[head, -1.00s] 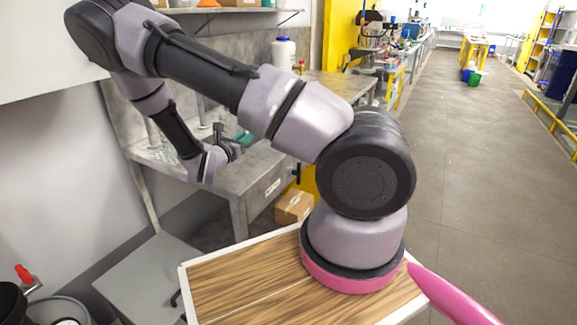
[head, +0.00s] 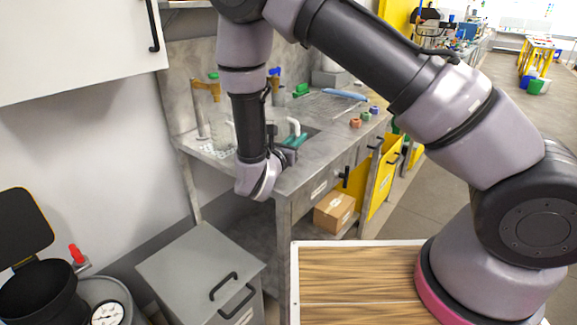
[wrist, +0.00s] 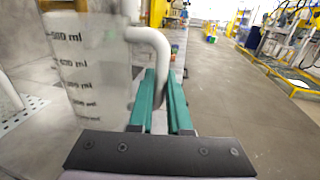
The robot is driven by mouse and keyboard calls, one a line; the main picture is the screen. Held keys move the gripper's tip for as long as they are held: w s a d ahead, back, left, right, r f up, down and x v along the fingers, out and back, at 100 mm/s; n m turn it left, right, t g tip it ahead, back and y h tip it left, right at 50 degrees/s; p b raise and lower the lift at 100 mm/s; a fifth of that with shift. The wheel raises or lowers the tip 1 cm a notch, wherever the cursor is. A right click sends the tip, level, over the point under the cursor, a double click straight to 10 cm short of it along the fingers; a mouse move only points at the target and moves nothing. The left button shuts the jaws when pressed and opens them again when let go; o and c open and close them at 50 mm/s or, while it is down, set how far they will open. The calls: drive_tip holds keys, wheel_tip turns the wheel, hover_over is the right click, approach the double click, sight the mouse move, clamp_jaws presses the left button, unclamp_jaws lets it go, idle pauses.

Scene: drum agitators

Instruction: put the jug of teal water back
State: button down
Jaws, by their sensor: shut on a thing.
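The jug (wrist: 88,75) is a clear vessel with printed ml marks, at the left of the wrist view. Its pale curved handle (wrist: 152,38) runs down between the teal fingers of my gripper (wrist: 164,80), which are shut on it. In the head view, my gripper (head: 294,139) is over the front part of the grey bench (head: 318,172), with the handle (head: 293,125) showing just above it. My forearm hides much of the jug there. I cannot make out teal water in it or tell whether its base touches the bench.
A perforated white plate (head: 208,150) lies at the bench's left. Taps (head: 205,88) stand behind, and small coloured caps (head: 355,122) lie to the right. A grey cabinet (head: 200,265) and a cardboard box (head: 334,212) are lower down. The aisle on the right is open.

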wheel_tip(320, 180, down, 8)
drive_tip(key=shift+r, duration=0.25)
drive_tip(key=shift+f, duration=0.15)
drive_tip(key=c, duration=0.9)
unclamp_jaws()
drive_tip(key=shift+o, duration=0.2)
